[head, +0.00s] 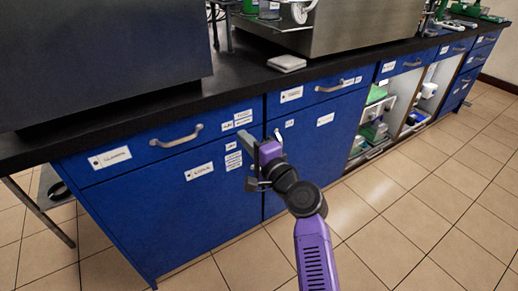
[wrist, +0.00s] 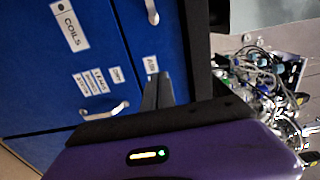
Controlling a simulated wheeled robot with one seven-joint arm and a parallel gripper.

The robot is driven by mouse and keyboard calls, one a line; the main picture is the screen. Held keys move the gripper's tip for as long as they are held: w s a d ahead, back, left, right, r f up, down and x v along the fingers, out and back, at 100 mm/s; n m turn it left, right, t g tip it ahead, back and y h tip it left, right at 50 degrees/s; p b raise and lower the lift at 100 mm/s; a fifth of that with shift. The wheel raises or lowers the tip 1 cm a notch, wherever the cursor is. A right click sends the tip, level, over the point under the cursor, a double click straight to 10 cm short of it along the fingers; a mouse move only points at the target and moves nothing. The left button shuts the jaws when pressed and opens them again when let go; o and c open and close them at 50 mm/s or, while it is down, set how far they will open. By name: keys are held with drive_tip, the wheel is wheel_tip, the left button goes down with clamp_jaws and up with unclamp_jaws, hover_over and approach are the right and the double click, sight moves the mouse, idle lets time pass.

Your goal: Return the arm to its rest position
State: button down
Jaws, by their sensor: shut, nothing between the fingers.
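My purple arm reaches up from the bottom of the head view, in front of the blue cabinets. My gripper (head: 250,138) is at its far end, close to the blue doors below the black worktop. In the wrist view my gripper's grey fingers (wrist: 157,91) lie together with nothing between them. Whether the fingertips touch the cabinet cannot be told.
A black worktop (head: 232,88) runs over the blue cabinets (head: 186,208) with grey handles (head: 177,136). Large grey machines stand on it, with a small white pad (head: 286,63) between. Open shelves (head: 372,132) hold boxes. The tiled floor (head: 425,215) at right is clear.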

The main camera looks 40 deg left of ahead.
drive_tip(key=d+r+n+t+h+p, duration=0.15)
drive_tip(key=d+t, duration=0.35)
drive_tip(key=d, duration=0.8)
drive_tip(key=s+d+f+t+h, duration=0.2)
drive_tip(key=s+d+f, duration=0.1)
drive_tip(key=d, duration=0.4)
drive_tip(key=s+d+f+t+h, duration=0.1)
drive_tip(key=s+d+f+h, duration=0.15)
drive_tip(key=d, duration=0.45)
drive_tip(key=s+d+f+t+h, duration=0.2)
drive_tip(key=s+d, duration=0.1)
drive_tip(key=d, duration=0.5)
drive_tip(key=s+d+n+g+h, duration=0.1)
drive_tip(key=s+d+h, duration=0.2)
drive_tip(key=s+d, duration=0.6)
drive_tip(key=s+d+n+h, duration=0.1)
drive_tip(key=s+d+h, duration=0.3)
drive_tip(key=s, duration=0.9)
drive_tip(key=s+d+n+g+h, duration=0.1)
drive_tip(key=s+d+h, duration=0.1)
drive_tip(key=s+d, duration=0.7)
wheel_tip(320, 180, up, 21)
drive_tip(key=s+a+p, duration=0.1)
drive_tip(key=p, duration=2.1)
